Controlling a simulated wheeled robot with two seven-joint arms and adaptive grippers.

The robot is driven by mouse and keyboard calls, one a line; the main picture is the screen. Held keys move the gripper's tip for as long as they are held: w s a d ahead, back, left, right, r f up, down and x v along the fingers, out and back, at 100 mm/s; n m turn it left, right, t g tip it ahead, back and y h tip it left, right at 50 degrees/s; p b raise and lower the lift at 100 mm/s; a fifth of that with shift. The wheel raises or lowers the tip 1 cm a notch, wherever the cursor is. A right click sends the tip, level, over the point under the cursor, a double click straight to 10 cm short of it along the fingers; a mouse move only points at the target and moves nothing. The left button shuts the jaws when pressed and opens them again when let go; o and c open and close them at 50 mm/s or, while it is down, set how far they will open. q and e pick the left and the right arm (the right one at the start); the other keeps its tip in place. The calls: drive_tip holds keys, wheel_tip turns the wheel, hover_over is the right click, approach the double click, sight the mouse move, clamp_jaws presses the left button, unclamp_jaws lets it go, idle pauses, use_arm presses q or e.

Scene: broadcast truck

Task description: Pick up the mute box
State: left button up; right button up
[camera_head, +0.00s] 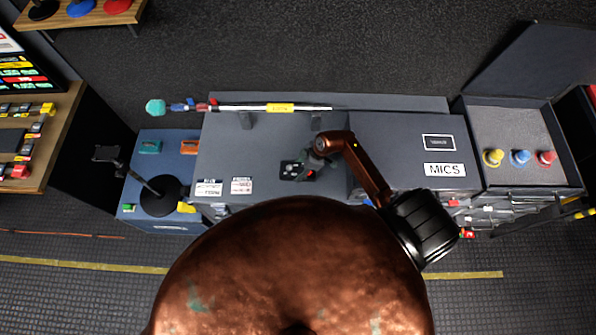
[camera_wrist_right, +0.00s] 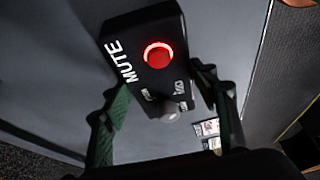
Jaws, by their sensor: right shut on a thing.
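The mute box (camera_head: 290,171) is a small black box with a red button and a grey knob. In the head view it shows over the grey case top, partly covered by my right gripper. In the right wrist view the mute box (camera_wrist_right: 158,58) has white "MUTE" lettering and a lit red ring. My right gripper (camera_head: 316,165) is shut on it, with a finger at each side. I cannot tell whether the box touches the surface under it. My left gripper is not in view.
A long rod with a yellow label (camera_head: 280,107) lies along the back edge of the case. The MICS case (camera_head: 405,150) stands right of it. An open tray (camera_head: 515,118) with coloured knobs is further right. A round-based black stand (camera_head: 163,196) stands left.

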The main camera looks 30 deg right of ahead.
drive_tip(key=c, duration=0.5)
drive_tip(key=shift+r, duration=0.2)
